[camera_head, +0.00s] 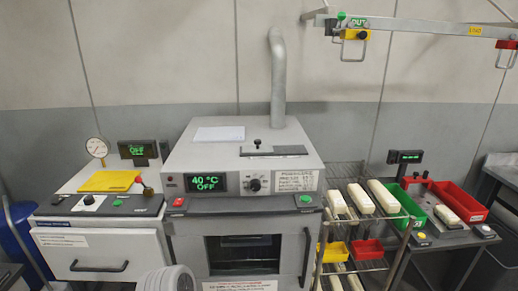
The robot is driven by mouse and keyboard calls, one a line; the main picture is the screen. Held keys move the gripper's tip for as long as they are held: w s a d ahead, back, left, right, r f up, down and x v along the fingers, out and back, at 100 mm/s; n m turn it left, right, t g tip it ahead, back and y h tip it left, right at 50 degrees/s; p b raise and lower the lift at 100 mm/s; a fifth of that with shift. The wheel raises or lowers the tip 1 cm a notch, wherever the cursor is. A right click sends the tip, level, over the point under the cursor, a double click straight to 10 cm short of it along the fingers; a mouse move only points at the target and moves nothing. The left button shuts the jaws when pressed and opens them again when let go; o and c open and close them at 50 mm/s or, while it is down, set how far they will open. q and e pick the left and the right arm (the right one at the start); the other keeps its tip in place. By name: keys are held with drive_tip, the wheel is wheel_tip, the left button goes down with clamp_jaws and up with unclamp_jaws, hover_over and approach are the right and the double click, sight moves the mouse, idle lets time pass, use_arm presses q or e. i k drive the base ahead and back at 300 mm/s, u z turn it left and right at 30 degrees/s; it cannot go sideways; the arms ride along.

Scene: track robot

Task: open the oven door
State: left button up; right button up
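The oven (240,165) stands in the middle of the camera_head view, a pale box with a display (206,183) reading 40 °C OFF and a round knob (254,184). Below it is the oven door (290,235), a pale front panel with a dark window (243,253); it looks shut. A dark upright handle (306,255) runs along the door's right side. The lower part of the door is cut off by the picture's bottom edge. Neither of my grippers shows in this view.
A grey ribbed part, probably mine, covers the door's lower left. Left is a cabinet with a drawer (100,255) and yellow pad (108,181). Right is a wire rack (348,176) with pale blocks, close to the handle side. An overhead rail (420,26) crosses the upper right.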

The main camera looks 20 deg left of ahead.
sight(299, 233)
drive_tip(key=k, duration=1.2)
drive_tip(key=u, duration=0.9)
drive_tip(key=i, duration=1.65)
drive_tip(key=z, duration=0.95)
